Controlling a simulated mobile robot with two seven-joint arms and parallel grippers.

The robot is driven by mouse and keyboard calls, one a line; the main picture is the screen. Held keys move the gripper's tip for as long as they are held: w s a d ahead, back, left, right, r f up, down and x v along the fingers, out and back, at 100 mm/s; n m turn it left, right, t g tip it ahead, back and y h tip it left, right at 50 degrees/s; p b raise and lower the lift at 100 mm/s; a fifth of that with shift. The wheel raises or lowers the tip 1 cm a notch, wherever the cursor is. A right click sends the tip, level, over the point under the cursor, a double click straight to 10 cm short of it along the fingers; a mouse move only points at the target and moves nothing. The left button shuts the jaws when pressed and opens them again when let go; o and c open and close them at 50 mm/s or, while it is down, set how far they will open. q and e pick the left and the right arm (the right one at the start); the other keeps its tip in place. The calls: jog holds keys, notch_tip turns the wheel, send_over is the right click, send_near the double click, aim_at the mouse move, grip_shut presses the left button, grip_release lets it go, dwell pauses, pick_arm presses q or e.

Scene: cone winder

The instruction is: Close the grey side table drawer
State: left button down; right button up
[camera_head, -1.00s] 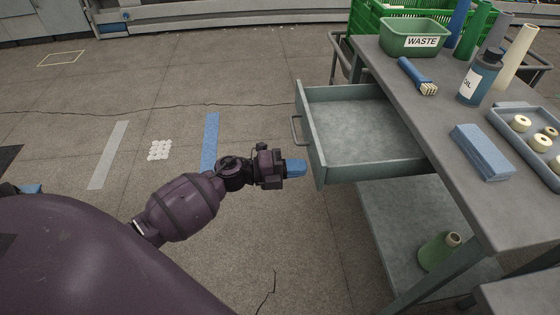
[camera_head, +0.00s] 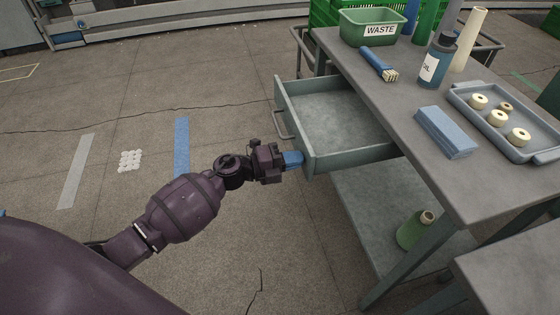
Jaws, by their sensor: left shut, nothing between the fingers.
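The grey side table drawer (camera_head: 340,112) is pulled out to the left from under the grey table top (camera_head: 425,160). It looks empty. Its handle (camera_head: 281,124) is on its left front face. My left gripper (camera_head: 293,159) has blue fingers and is shut and empty. Its tips are at the near end of the drawer's front panel, below the handle in the picture. I cannot tell whether they touch the panel. My right gripper is not in view.
Floor on the left is open.

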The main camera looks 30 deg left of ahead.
aim_at(370, 146)
pick_arm(q)
jog(key=b+x, duration=0.1)
jog(key=x, duration=1.9)
jog(key=shift+d+f+b, duration=0.1)
jog(key=shift+f+b, duration=0.05)
jog(key=shift+b, duration=0.15)
jog(key=shift+w+d, duration=0.2)
jog(key=shift+w, duration=0.05)
jog(key=shift+w+r, duration=0.1)
jog(key=shift+r, duration=0.2)
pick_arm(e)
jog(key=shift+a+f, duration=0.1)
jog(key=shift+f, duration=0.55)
pick_arm(q)
jog(key=shift+d+r, duration=0.1)
jog(key=shift+r, duration=0.05)
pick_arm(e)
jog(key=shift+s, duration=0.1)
